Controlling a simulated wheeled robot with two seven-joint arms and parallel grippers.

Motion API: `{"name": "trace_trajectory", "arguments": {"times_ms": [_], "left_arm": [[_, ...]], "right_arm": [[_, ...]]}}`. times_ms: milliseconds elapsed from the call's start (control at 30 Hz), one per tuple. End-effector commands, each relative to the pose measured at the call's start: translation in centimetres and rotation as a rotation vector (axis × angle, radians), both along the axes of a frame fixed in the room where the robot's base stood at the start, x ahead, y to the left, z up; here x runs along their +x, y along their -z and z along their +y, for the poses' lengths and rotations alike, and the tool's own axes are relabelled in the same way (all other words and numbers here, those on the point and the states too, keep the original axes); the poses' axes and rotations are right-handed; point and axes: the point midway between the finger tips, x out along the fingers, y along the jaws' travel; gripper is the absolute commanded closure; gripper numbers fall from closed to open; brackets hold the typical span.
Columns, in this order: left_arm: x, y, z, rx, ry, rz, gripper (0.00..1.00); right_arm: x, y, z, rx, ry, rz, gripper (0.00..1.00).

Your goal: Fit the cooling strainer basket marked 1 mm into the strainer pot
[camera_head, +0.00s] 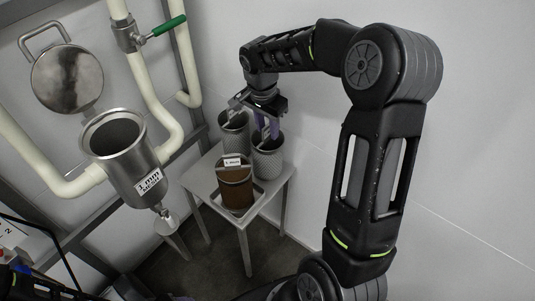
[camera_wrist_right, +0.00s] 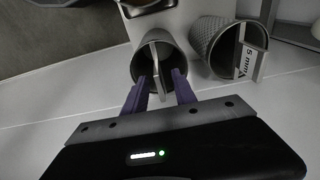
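The strainer pot (camera_head: 122,150) is a steel cup on the cream pipework at left, open at the top, with a label that seems to read 1 mm. Three baskets stand on a small grey table: a brown one (camera_head: 236,190) in front with a white label too small to read surely, a grey one (camera_head: 233,136) behind left, and a grey mesh one (camera_head: 268,160) at right. My right gripper (camera_wrist_right: 160,90) is open above the right one, fingers apart on either side of its handle (camera_wrist_right: 157,62). That basket's label is hidden. The left gripper is not in view.
In the right wrist view, the neighbouring mesh basket (camera_wrist_right: 213,36) is marked 5 mm. The pot's round lid (camera_head: 68,78) stands swung up behind it. A green-handled valve (camera_head: 165,27) sits on a pipe. The white wall is close behind the table (camera_head: 277,191).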

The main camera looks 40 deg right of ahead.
Motion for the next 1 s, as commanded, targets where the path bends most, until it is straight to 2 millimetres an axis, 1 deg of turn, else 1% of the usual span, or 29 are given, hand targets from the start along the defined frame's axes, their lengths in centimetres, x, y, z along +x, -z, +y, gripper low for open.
{"name": "trace_trajectory", "arguments": {"times_ms": [33, 67, 400, 1000], "left_arm": [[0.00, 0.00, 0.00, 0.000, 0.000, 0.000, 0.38], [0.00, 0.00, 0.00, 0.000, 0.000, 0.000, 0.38], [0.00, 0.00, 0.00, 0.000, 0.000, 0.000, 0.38], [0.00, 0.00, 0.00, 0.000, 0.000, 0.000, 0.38]], "right_arm": [[0.00, -0.01, -0.01, 0.000, 0.000, 0.000, 0.69], [0.00, -0.01, -0.01, 0.000, 0.000, 0.000, 0.71], [0.00, -0.01, -0.01, 0.000, 0.000, 0.000, 0.99], [0.00, -0.01, -0.01, 0.000, 0.000, 0.000, 1.00]]}}
